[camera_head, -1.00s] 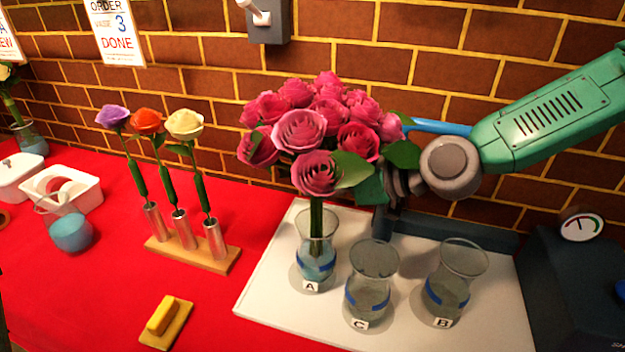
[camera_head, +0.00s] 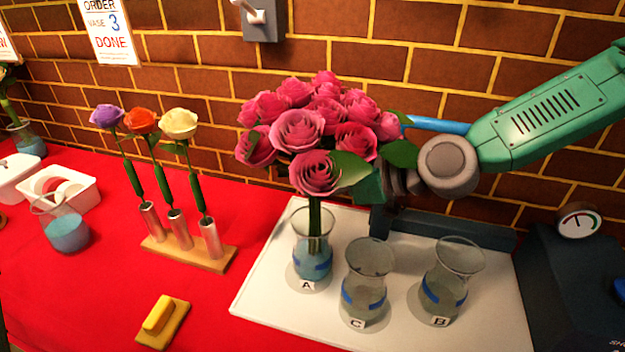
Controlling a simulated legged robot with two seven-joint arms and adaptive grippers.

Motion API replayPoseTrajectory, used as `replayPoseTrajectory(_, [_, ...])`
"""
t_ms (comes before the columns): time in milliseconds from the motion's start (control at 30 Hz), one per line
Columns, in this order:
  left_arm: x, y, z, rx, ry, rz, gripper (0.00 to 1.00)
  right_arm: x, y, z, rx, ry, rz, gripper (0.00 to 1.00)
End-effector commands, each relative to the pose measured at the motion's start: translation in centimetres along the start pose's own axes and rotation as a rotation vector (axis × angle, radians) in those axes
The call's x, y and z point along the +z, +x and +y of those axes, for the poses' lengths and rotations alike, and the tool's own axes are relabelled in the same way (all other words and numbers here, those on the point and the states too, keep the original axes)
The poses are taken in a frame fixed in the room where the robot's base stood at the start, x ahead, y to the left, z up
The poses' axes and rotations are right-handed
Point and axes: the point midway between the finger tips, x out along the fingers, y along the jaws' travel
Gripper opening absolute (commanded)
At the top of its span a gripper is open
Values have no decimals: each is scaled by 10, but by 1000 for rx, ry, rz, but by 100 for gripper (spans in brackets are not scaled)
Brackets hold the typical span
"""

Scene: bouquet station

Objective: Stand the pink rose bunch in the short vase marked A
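The pink rose bunch (camera_head: 314,130) is upright with its green stems (camera_head: 314,222) inside the glass vase marked A (camera_head: 312,262). The stems reach down into the blue lower part of the vase. My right arm comes in from the right, and its gripper (camera_head: 372,186) is behind the blooms and leaves at their right side. Its fingertips are hidden by the roses, so I cannot see whether they hold the stems. My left gripper is not in view.
Vases C (camera_head: 365,285) and B (camera_head: 451,280) stand close to the right of vase A on a white board (camera_head: 270,290). A wooden stand (camera_head: 190,252) with three single flowers is to the left. A yellow sponge-like block (camera_head: 160,318) lies in front. A dark scale-like box (camera_head: 570,270) stands at right.

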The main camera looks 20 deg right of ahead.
Motion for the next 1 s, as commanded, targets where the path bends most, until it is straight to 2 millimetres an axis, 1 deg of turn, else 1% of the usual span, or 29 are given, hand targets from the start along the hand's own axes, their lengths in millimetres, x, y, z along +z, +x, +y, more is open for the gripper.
replayPoseTrajectory(733, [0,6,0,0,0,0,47,7,3,0,0,-1,1,0])
replayPoseTrajectory(767, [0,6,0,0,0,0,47,7,3,0,0,-1,1,21])
replayPoseTrajectory(800, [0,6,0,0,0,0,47,6,3,0,0,-1,1,35])
replayPoseTrajectory(833, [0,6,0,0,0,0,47,6,3,0,0,-1,1,42])
replayPoseTrajectory(1000, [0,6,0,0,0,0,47,6,3,0,0,-1,0,42])
